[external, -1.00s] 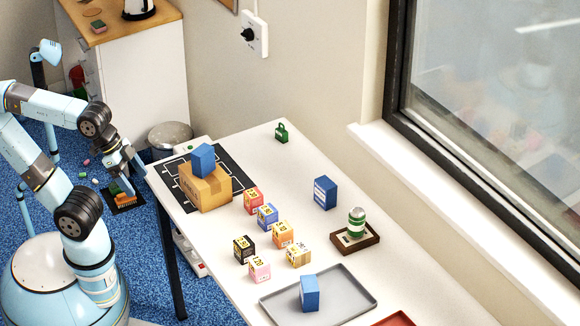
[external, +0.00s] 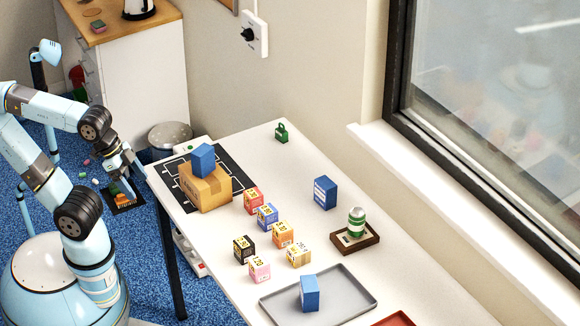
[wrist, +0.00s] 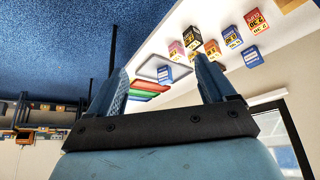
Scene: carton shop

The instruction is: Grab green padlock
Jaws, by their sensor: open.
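The green padlock (external: 281,132) stands on the white table near its far end, by the wall, in the external view. Nothing covers it there. I cannot make it out in the wrist view. My gripper (external: 133,172) is off the table's left edge, well to the left of the padlock and apart from it. In the wrist view my gripper (wrist: 160,80) shows two blue fingers spread wide with nothing between them.
A cardboard box (external: 205,188) with a blue box (external: 203,160) on top stands on a black mat between my gripper and the padlock. The tabletop around the padlock is clear.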

